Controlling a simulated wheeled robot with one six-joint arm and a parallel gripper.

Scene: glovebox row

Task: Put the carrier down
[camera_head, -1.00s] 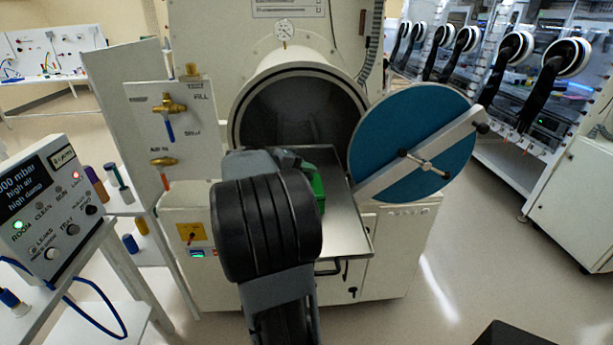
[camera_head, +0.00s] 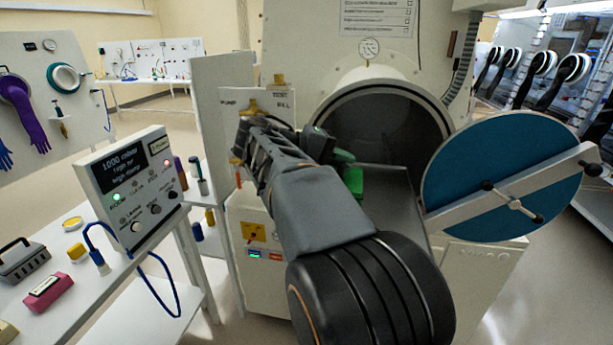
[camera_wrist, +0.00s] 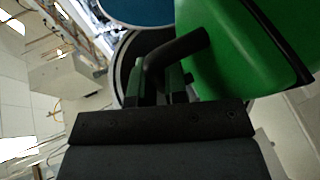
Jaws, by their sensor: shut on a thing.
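The green carrier (camera_head: 350,177) shows partly behind my arm in the head view, in front of the round chamber opening. In the wrist view its green body (camera_wrist: 245,45) fills the upper right, with a black handle (camera_wrist: 178,50) beside it. My gripper (camera_wrist: 165,88) is shut on the carrier, its fingers at the handle. The carrier looks tilted in the wrist view. In the head view my arm hides most of the fingers and part of the carrier.
A metal tray (camera_head: 396,200) extends from the open chamber (camera_head: 385,125), with its blue round door (camera_head: 500,170) swung right. At left, a white table (camera_head: 100,290) holds a control box (camera_head: 135,185), a grey handled block (camera_head: 22,262) and a pink block (camera_head: 48,292). Its front part has free room.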

